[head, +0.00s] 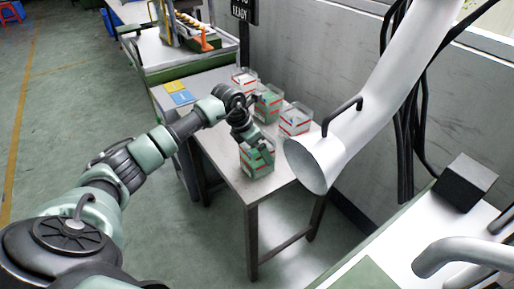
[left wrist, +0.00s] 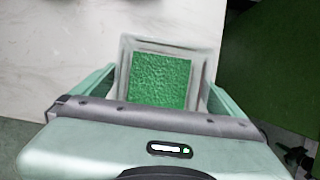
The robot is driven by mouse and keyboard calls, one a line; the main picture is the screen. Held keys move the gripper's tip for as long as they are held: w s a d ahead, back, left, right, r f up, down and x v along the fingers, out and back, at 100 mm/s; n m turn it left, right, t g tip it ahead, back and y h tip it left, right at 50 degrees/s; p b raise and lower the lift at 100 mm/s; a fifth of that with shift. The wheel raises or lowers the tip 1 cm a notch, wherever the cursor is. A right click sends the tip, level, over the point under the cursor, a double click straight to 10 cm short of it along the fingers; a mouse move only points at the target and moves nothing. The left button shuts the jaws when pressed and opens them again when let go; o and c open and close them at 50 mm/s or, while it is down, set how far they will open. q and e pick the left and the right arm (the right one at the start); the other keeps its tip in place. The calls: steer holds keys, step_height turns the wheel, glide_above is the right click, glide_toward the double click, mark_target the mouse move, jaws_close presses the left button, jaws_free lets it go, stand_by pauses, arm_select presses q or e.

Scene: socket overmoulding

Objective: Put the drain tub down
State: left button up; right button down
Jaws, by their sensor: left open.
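A clear tub with green granules and red-and-white bands (head: 257,168), which I take to be the drain tub, stands on the grey table (head: 226,158) near its front edge. My left gripper (head: 255,146) is directly above it. In the left wrist view the same tub (left wrist: 160,82) lies between the two green fingers of my left gripper (left wrist: 160,92), seen from above with its square pale rim. The fingers are open on either side of it; whether they touch its walls is hard to tell. My right gripper is not in view.
Other clear tubs stand farther back on the table: one with pale contents (head: 244,82), a green one (head: 268,106), and another (head: 296,121) by the wall side. Blue and yellow cards (head: 179,94) lie at the far left. A white extraction hood (head: 310,165) hangs beside the table's right edge.

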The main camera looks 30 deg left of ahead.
arm_select(q)
steer(key=shift+r, duration=0.25)
steer(key=v, duration=1.1)
steer(key=shift+s+a+r+b, duration=0.15)
steer(key=shift+s+r+b, duration=0.1)
steer(key=shift+r+b, duration=0.15)
steer(key=shift+f, duration=0.15)
